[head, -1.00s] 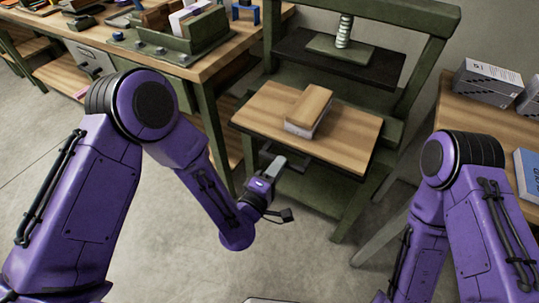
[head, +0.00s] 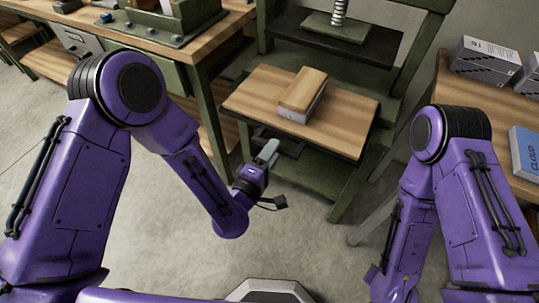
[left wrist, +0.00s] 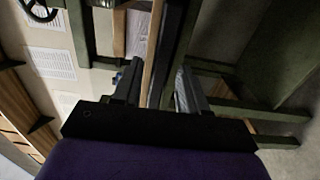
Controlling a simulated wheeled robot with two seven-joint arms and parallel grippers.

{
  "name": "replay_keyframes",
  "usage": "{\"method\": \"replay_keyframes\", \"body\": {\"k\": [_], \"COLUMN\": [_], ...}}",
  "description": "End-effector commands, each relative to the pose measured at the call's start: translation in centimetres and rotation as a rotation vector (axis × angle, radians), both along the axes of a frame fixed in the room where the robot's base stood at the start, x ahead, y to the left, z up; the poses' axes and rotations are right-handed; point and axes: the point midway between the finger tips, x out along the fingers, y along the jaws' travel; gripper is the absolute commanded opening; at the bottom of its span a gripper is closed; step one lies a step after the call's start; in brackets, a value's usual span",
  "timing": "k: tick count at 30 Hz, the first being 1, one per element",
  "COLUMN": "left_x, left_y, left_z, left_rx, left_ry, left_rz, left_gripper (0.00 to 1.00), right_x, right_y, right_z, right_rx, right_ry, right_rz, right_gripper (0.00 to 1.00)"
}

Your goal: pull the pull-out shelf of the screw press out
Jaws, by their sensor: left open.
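The screw press has a dark green frame (head: 420,45) and stands at the upper middle in the head view. Its pull-out shelf (head: 345,112), a wooden board with a dark edge, projects below the dark pressing bed. A wood-topped block with pale sides (head: 302,95) lies on it. My left gripper (head: 268,153) is at the shelf's front edge, low and left of its middle. In the left wrist view its open fingers (left wrist: 158,85) appear on either side of the shelf's edge (left wrist: 153,55); contact cannot be told. My right gripper is out of view.
A workbench (head: 205,68) with a green-framed device stands at the left. Another wooden table (head: 455,105) at the right holds grey boxes (head: 485,65) and a blue book (head: 526,150). The floor (head: 300,225) before the press is clear.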

Motion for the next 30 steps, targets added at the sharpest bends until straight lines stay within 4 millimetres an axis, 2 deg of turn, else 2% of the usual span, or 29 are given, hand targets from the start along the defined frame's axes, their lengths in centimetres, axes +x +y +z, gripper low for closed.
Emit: {"method": "replay_keyframes", "body": {"k": [5,11,15,19,30], "left_x": [-2.3,-6.9,-8.8,-9.5,-9.5], "left_y": [1.0,3.1,4.0,4.4,4.4], "left_z": [-0.3,-0.5,-0.1,0.0,0.0], "left_rx": [0.002,0.003,0.002,0.003,0.000], "left_ry": [0.002,0.002,0.000,0.001,0.000], "left_rz": [-0.003,-0.005,-0.004,-0.002,0.000], "left_gripper": [0.43,0.43,0.43,0.43,0.43], "right_x": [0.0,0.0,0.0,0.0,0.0], "right_y": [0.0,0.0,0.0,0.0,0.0], "right_z": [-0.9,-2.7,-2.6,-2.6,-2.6], "right_rx": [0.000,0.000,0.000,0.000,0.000], "right_ry": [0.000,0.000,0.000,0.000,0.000], "right_rz": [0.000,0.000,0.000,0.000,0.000], "right_gripper": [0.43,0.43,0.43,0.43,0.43]}}
